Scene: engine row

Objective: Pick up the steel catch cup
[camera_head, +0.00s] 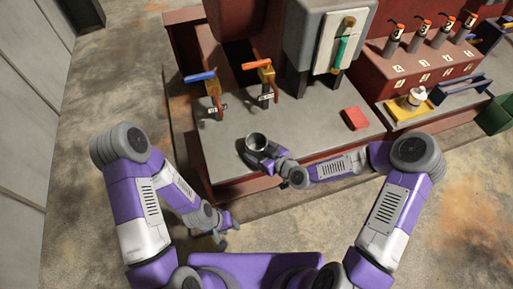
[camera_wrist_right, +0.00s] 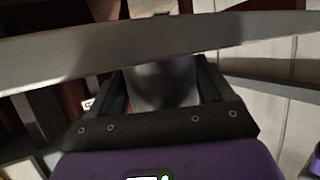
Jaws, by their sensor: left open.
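The steel catch cup (camera_head: 257,141) is a small round grey cup with a dark open top, upright near the front of the bench. My right gripper (camera_head: 260,154) is at the cup, its fingers on either side of it. In the right wrist view the cup (camera_wrist_right: 163,84) fills the space between the two dark fingers, which appear shut on it. Its base is hidden, so I cannot tell whether it touches the bench. My left gripper (camera_head: 226,232) is open and empty, low in front of the bench.
The grey bench top (camera_head: 222,160) holds a blue-handled valve (camera_head: 211,86), an orange-handled valve (camera_head: 265,77) and a red block (camera_head: 355,118). A grey cabinet with a gauge (camera_head: 340,45) stands behind. A yellow tray (camera_head: 410,108) and several oil cans are at the right.

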